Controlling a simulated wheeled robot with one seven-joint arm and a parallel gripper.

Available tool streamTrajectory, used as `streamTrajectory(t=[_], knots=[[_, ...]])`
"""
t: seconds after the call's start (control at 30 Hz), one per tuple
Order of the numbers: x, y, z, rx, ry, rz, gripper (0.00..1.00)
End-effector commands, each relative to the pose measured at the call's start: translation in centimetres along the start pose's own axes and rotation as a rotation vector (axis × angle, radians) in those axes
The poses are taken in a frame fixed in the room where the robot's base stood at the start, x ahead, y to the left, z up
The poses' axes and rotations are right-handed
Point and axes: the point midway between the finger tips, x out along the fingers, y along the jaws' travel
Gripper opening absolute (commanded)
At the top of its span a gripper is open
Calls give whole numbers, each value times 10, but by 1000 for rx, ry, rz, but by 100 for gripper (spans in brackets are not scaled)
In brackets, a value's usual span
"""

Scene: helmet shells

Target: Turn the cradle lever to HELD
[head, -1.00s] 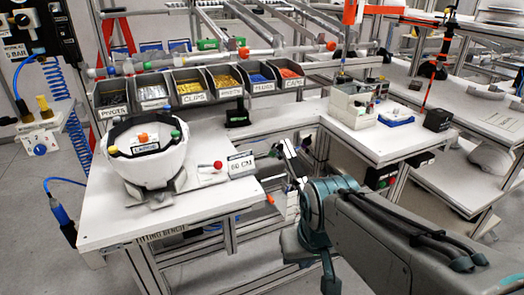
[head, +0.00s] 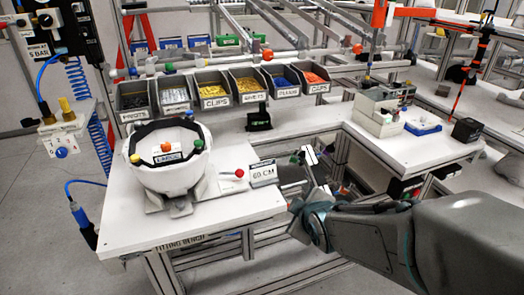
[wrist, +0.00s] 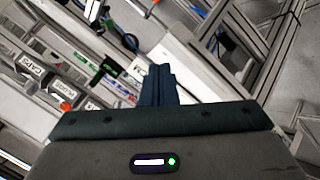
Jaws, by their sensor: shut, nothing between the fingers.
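A white helmet shell (head: 172,165) with a dark rim and coloured knobs sits in a grey cradle (head: 180,208) on the fitting bench (head: 225,212), in the head view. Any HELD marking is too small to read. My gripper (wrist: 158,74) shows dark fingers together and empty in the wrist view. In the head view my arm reaches in from the right and its end is beyond the bench's right edge, apart from the lever. The wrist view does not clearly show the lever.
A 60 CM sign (head: 263,173) stands just right of the lever. Labelled parts bins (head: 213,92) line the bench's back. A side bench (head: 400,150) holds a grey box and a blue tray (head: 423,128). The bench top in front of the lever is clear.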

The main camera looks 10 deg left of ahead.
Motion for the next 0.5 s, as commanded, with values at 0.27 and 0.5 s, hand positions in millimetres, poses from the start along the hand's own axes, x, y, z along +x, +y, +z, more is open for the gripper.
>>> streamTrajectory(t=[0.27, 0.5], knots=[[14, -22, -96, -395, 346, 120, 0], [13, -28, -122, -485, 441, 176, 0]])
